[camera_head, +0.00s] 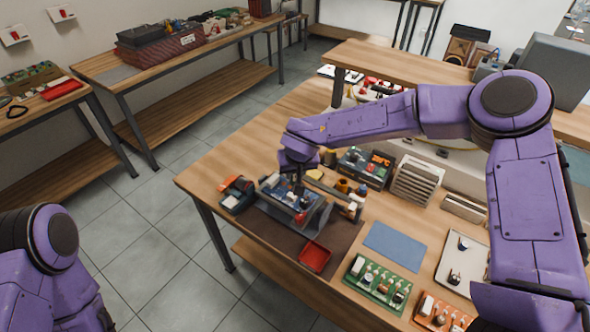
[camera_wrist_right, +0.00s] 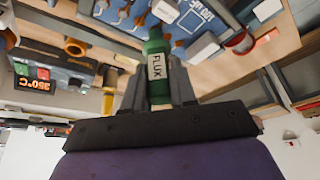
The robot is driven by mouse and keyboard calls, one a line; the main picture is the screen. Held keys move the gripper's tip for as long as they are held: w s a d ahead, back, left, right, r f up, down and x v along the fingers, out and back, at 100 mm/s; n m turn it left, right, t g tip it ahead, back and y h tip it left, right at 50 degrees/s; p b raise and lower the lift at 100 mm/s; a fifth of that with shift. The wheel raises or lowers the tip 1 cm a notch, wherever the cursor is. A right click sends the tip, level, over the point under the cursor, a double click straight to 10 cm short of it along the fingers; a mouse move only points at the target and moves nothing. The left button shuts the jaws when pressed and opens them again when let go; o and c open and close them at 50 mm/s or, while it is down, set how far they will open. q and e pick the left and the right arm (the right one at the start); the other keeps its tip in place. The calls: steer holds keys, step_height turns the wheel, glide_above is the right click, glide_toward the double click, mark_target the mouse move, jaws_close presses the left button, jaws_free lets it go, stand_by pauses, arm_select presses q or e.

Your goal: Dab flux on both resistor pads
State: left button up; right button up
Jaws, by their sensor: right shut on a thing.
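My right gripper (camera_head: 298,178) is over the blue circuit board (camera_head: 272,187), which sits in a grey holder on the dark mat. In the right wrist view the gripper (camera_wrist_right: 157,88) is shut on a green bottle (camera_wrist_right: 156,58) labelled FLUX. The blue board (camera_wrist_right: 198,18) with white print shows beyond the bottle, at the top of that view. The bottle's tip is near the board, but I cannot tell whether it touches. The two resistor pads are too small to make out. My left arm shows at the lower left; its gripper is outside the frame.
A soldering station (camera_head: 365,167) with a lit display stands behind the board. A red tray (camera_head: 315,256) lies in front of it, and an orange-black device (camera_head: 237,194) to its left. A green parts board (camera_head: 377,284) and white tray (camera_head: 462,263) are to the right.

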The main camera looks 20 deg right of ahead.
steer(key=shift+s+f+p, duration=0.1)
steer(key=shift+f+p, duration=0.05)
steer(key=shift+p, duration=0.45)
stand_by(1.6)
step_height(320, 180, up, 5)
steer(key=p, duration=0.5)
steer(key=shift+f, duration=0.15)
steer(key=shift+f, duration=0.15)
steer(key=shift+s+d+f, duration=0.25)
steer(key=shift+f, duration=0.3)
steer(key=shift+s+d+f, duration=0.2)
steer(key=shift+s+f, duration=0.05)
steer(key=shift+f, duration=0.35)
steer(key=shift+s+d+f, duration=0.25)
steer(key=shift+f, duration=0.3)
steer(key=shift+s+f, duration=0.1)
steer(key=shift+f, duration=0.35)
stand_by(0.9)
steer(key=shift+r, duration=2.3)
